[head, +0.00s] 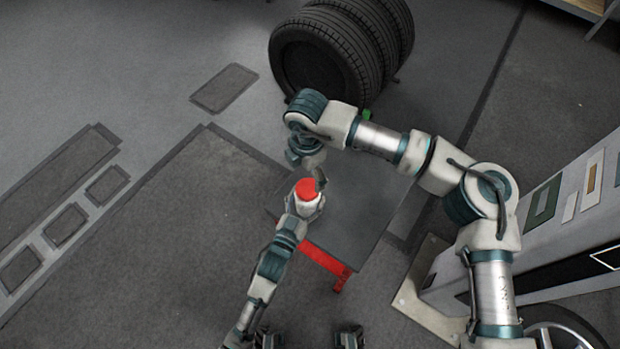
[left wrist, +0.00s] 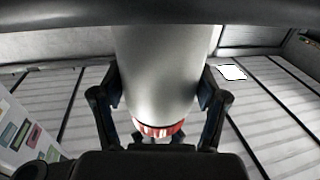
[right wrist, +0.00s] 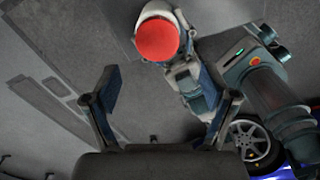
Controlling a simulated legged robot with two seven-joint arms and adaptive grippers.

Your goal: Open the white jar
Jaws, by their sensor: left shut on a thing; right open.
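The white jar (head: 313,209) has a red lid (head: 305,188) and is held over the dark table. My left gripper (head: 303,212) is shut on the jar's body. The left wrist view shows the jar's smooth pale side (left wrist: 158,70) between the fingers, with the red lid (left wrist: 160,130) at its lower end. My right gripper (head: 315,172) is close to the lid in the head view. The right wrist view shows its fingers (right wrist: 160,92) open and empty, with the round top of the red lid (right wrist: 158,39) beyond them, apart from both fingers.
A dark table (head: 352,222) with a red frame (head: 327,263) is below the arms. Large black tyres (head: 318,55) stand behind it, near a small green object (head: 367,114). A grey machine (head: 545,235) stands at the right. Open floor (head: 150,250) lies to the left.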

